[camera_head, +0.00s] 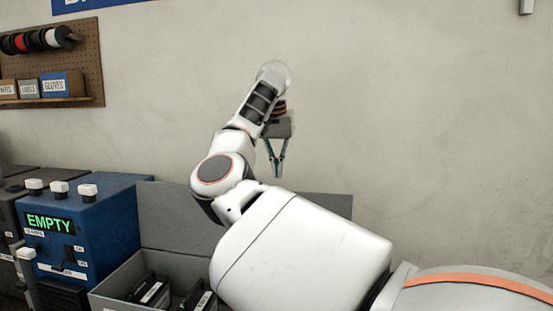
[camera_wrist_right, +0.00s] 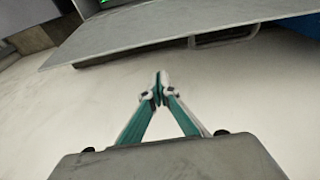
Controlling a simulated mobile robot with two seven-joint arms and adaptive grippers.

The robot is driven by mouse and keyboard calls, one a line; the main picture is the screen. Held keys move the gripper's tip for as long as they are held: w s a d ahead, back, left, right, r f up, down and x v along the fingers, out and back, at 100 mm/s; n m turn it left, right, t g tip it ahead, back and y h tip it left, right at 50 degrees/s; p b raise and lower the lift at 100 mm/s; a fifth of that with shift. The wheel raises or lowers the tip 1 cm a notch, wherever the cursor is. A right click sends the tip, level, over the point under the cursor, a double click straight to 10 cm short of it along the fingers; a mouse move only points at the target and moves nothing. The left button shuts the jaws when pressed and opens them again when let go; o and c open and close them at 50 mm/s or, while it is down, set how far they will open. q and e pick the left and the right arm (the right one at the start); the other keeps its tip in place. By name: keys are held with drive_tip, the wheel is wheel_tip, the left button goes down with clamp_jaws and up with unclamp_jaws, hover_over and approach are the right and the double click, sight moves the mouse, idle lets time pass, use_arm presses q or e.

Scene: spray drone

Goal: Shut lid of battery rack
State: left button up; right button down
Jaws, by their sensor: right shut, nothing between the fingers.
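The battery rack (camera_head: 125,280) is a grey open box at the lower middle of the head view, with dark batteries (camera_head: 150,289) inside. Its flat grey lid (camera_head: 175,215) stands raised at the back, against the wall side. My right arm hides much of the rack and the lid's middle. My right gripper (camera_head: 277,174) points down just above the lid's top edge in the picture, shut and empty. In the right wrist view the shut fingertips (camera_wrist_right: 160,86) show apart from a grey panel (camera_wrist_right: 150,32), which looks like the lid. My left gripper is in neither view.
A blue unit (camera_head: 85,235) with a green "EMPTY" display and white knobs stands left of the rack. A pegboard (camera_head: 65,60) with tape rolls and small boxes hangs on the wall at the upper left. The wall (camera_head: 430,130) to the right is bare.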

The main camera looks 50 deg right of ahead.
drive_tip(key=a+f, duration=0.1)
drive_tip(key=s+a+f, duration=0.1)
drive_tip(key=f, duration=0.1)
drive_tip(key=shift+s+a+f+p, duration=0.1)
drive_tip(key=shift+s+a+p, duration=0.1)
drive_tip(key=shift+a+p, duration=0.15)
drive_tip(key=shift+s+b, duration=0.15)
drive_tip(key=shift+b, duration=0.15)
